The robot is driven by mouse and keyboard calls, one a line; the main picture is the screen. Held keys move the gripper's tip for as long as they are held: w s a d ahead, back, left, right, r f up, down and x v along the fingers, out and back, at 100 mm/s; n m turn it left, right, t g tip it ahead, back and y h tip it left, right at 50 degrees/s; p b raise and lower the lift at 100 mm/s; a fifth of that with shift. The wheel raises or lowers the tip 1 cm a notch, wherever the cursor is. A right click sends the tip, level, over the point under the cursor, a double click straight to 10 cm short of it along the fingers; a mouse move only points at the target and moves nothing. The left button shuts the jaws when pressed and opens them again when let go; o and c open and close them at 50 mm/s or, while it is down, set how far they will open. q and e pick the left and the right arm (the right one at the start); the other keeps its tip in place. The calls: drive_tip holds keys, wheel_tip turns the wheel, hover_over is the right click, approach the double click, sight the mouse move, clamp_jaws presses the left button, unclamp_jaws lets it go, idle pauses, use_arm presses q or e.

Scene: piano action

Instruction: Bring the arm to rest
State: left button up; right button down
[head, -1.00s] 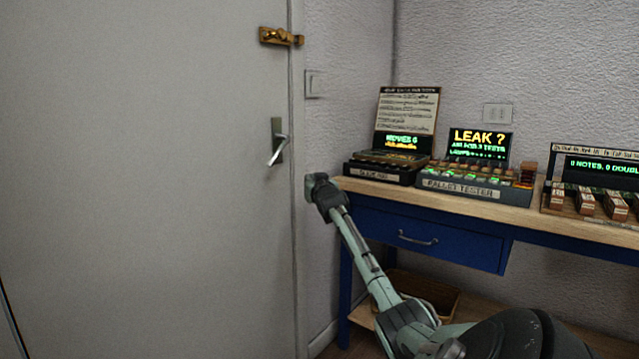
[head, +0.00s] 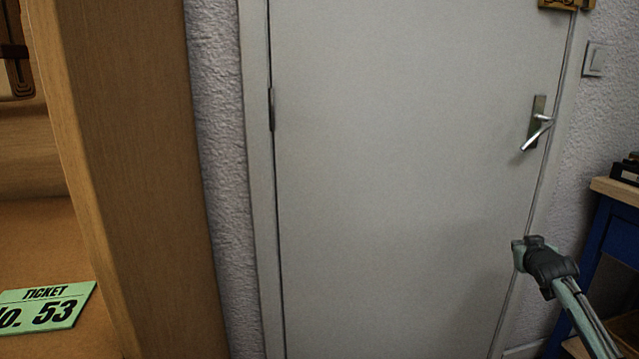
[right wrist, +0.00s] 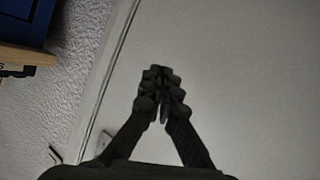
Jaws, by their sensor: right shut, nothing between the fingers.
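My right arm comes in from the lower right of the head view. Its gripper (head: 526,254) is at the arm's end, in front of the right part of the white door (head: 400,180) and below the door handle (head: 538,130). In the right wrist view the gripper's dark fingers (right wrist: 163,75) are closed together with nothing between them, and the door fills the background. The gripper appears apart from the door, though the exact gap cannot be told. My left gripper is not in view.
The blue workbench (head: 612,228) stands at the right edge.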

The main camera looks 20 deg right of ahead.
drive_tip(key=s+a+f+n+g+y, duration=0.1)
drive_tip(key=s+a+f+y, duration=0.15)
drive_tip(key=a+f, duration=0.45)
drive_tip(key=s+a+f+n+g+y, duration=0.1)
drive_tip(key=s+a+f+n, duration=0.15)
drive_tip(key=a+f, duration=0.5)
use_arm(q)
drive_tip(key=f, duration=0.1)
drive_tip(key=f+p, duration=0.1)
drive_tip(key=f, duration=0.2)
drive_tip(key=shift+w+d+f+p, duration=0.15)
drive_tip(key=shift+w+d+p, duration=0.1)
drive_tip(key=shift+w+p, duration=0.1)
use_arm(e)
drive_tip(key=s+a+f+n+g+y, duration=0.1)
drive_tip(key=s+a+f, duration=0.3)
drive_tip(key=s+a, duration=0.4)
drive_tip(key=s+a+f+n+g+y, duration=0.1)
drive_tip(key=s+a+f+g, duration=0.2)
drive_tip(key=s+a+f, duration=0.2)
drive_tip(key=s+a+f+n+g+y, duration=0.1)
drive_tip(key=s+a+f, duration=0.3)
drive_tip(key=s+a, duration=0.8)
drive_tip(key=a+g, duration=0.1)
drive_tip(key=a, duration=0.3)
drive_tip(key=shift+f+y, duration=0.35)
drive_tip(key=shift+f, duration=0.05)
